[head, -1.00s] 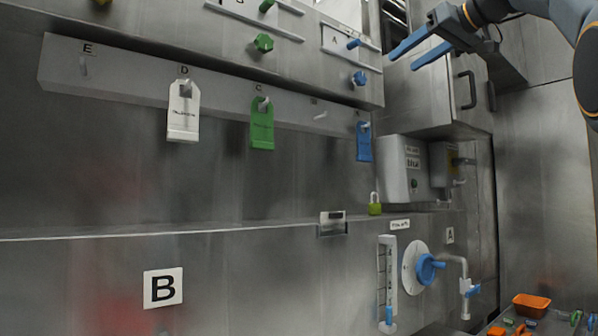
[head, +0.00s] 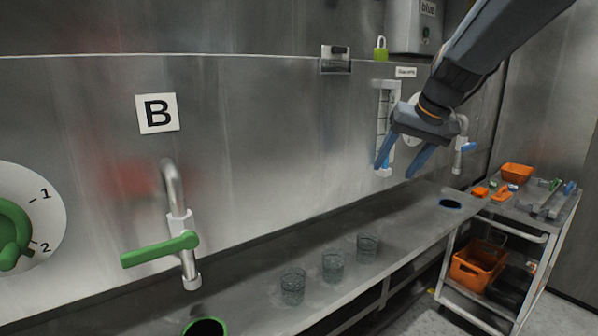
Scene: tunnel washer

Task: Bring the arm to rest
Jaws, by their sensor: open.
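My gripper (head: 396,168) is in the right half of the head view, at the end of my arm, which comes in from the top right. Its two blue fingers point down and are spread apart, with nothing between them. It hangs in front of the steel wall and above the long steel ledge (head: 405,222). It hides part of the round dial and the gauge (head: 387,105) behind it.
Several glasses (head: 333,265) stand on the ledge. A tap with a green lever (head: 160,249) sticks out at left, beside a green-handled dial (head: 30,215). A cart (head: 545,238) with orange bins (head: 517,172) stands at right. A green padlock (head: 380,48) is above.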

